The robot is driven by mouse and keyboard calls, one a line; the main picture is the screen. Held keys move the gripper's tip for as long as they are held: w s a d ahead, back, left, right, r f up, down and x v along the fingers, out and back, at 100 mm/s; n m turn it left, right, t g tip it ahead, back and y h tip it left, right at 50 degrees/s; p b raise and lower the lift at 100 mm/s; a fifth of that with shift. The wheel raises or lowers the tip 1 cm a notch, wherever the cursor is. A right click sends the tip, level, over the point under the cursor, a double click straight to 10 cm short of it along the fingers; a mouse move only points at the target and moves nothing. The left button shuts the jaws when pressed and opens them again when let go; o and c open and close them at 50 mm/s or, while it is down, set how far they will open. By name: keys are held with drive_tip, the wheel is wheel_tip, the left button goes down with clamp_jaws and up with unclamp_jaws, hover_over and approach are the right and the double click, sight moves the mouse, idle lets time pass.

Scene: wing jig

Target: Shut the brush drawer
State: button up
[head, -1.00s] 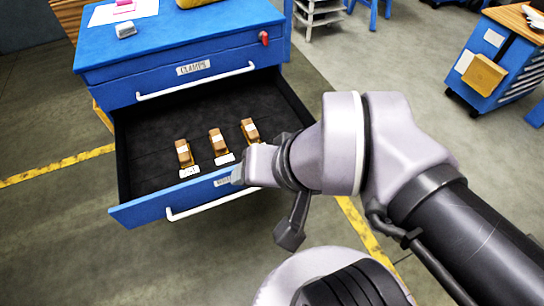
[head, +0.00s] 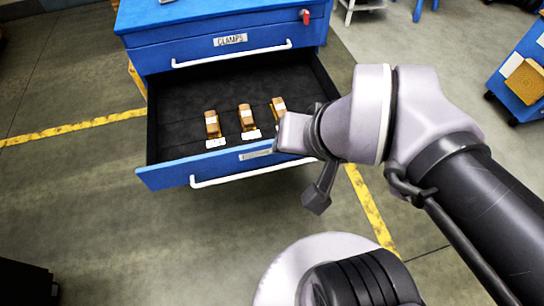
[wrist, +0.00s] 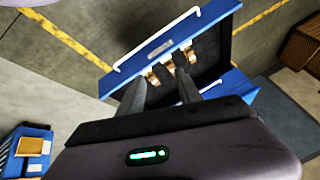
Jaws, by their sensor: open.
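The brush drawer (head: 163,176) is the lower drawer of the blue cabinet and stands pulled well out. It has a blue front, a dark lining and a white bar handle (head: 250,173). Three brown brushes lie in it, the left one (head: 212,125) with a white tag in front. My arm hides part of the drawer's right front and its label. In the wrist view my gripper (wrist: 161,90) is open and empty, with its two dark fingers apart and overlapping the drawer in the picture. The drawer front (wrist: 172,44) lies beyond them; I cannot tell any contact.
A blue cart (head: 525,75) stands at the far right. The floor in front of the drawer is clear, with yellow lines. A dark object (head: 25,283) is at the lower left.

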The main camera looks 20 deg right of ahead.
drive_tip(key=w+d+f+n+h, duration=0.1)
drive_tip(key=w+d+f+n, duration=0.1)
drive_tip(key=w+d, duration=0.1)
drive_tip(key=w+d+f+n+h, duration=0.1)
drive_tip(key=w+d, duration=0.2)
drive_tip(key=w, duration=0.1)
drive_tip(key=w+d+f+n+h, duration=0.1)
drive_tip(key=w+d+f+n, duration=0.1)
drive_tip(key=w+d, duration=0.1)
drive_tip(key=shift+w+d+f+n, duration=0.25)
drive_tip(key=shift+f+n, duration=0.05)
drive_tip(key=c, duration=0.7)
drive_tip(key=w+f+n, duration=0.1)
drive_tip(key=w+d+f+n, duration=0.1)
drive_tip(key=w+f+n, duration=0.1)
drive_tip(key=w+d+f+n, duration=0.1)
drive_tip(key=w+f, duration=0.1)
drive_tip(key=shift+w+f+n+t, duration=0.1)
drive_tip(key=shift+f+n+t, duration=0.15)
drive_tip(key=shift+n+t, duration=0.05)
clamp_jaws()
drive_tip(key=n+g+y, duration=0.1)
drive_tip(key=n+y, duration=0.6)
drive_tip(key=n, duration=0.3)
approach(263, 160)
drive_tip(key=b+x, duration=0.4)
drive_tip(key=x, duration=0.1)
drive_tip(key=shift+r, duration=0.1)
